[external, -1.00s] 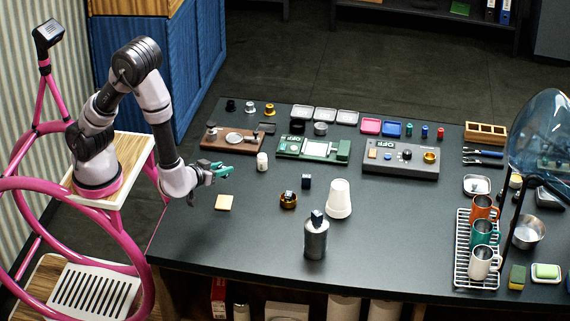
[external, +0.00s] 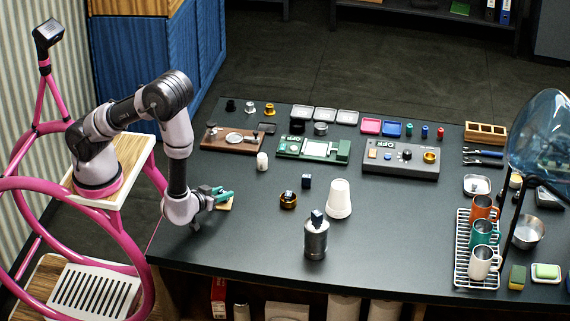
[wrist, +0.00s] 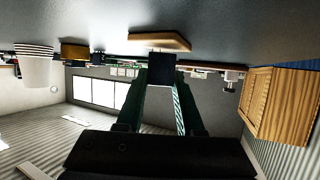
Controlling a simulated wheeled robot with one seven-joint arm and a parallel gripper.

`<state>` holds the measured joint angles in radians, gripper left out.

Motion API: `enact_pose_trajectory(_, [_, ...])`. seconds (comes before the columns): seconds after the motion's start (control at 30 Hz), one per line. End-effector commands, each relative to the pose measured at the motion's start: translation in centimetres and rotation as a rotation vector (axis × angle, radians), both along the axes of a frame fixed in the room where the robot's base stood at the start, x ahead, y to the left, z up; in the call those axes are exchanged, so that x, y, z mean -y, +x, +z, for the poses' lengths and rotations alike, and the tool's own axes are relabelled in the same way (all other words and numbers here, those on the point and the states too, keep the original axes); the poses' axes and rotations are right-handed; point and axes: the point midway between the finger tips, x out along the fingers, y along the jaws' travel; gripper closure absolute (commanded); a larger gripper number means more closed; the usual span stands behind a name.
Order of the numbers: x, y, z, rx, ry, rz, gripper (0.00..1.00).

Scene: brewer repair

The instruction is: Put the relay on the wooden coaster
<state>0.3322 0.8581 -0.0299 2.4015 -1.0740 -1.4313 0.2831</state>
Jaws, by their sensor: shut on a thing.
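My gripper (external: 222,194) is shut on a small dark block, which I take to be the relay (wrist: 161,70); it sits between the green fingertips in the wrist view. The fingers and arm hide the relay in the external view. The wooden coaster (external: 226,207) is a light square on the left of the dark table, partly hidden by my gripper. In the wrist view, which is upside down, the coaster (wrist: 160,41) lies right by the relay's table-side end. I cannot tell whether they touch.
A white jar (external: 262,161) stands behind the gripper. The table in front of the coaster is clear.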

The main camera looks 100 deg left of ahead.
Motion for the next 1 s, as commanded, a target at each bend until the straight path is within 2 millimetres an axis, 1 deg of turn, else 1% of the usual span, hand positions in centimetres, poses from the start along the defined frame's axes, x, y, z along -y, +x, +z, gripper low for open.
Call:
enact_pose_trajectory(0.17, [0.0,0.0,-0.3,-0.001,0.000,0.000,1.00])
enact_pose_trajectory(0.2, [0.0,0.0,-0.3,0.000,0.000,0.000,0.56])
enact_pose_trajectory(0.27, [0.0,0.0,-0.3,0.000,0.000,0.000,0.33])
enact_pose_trajectory(0.57, [0.0,0.0,-0.3,0.000,0.000,0.000,0.33])
enact_pose_trajectory(0.67, [0.0,0.0,0.1,0.000,0.000,0.000,0.33])
enact_pose_trajectory(0.77, [1.3,-0.4,0.6,0.000,0.000,-0.004,0.33])
enact_pose_trajectory(1.0, [5.7,-2.2,2.6,0.002,-0.001,-0.006,0.33])
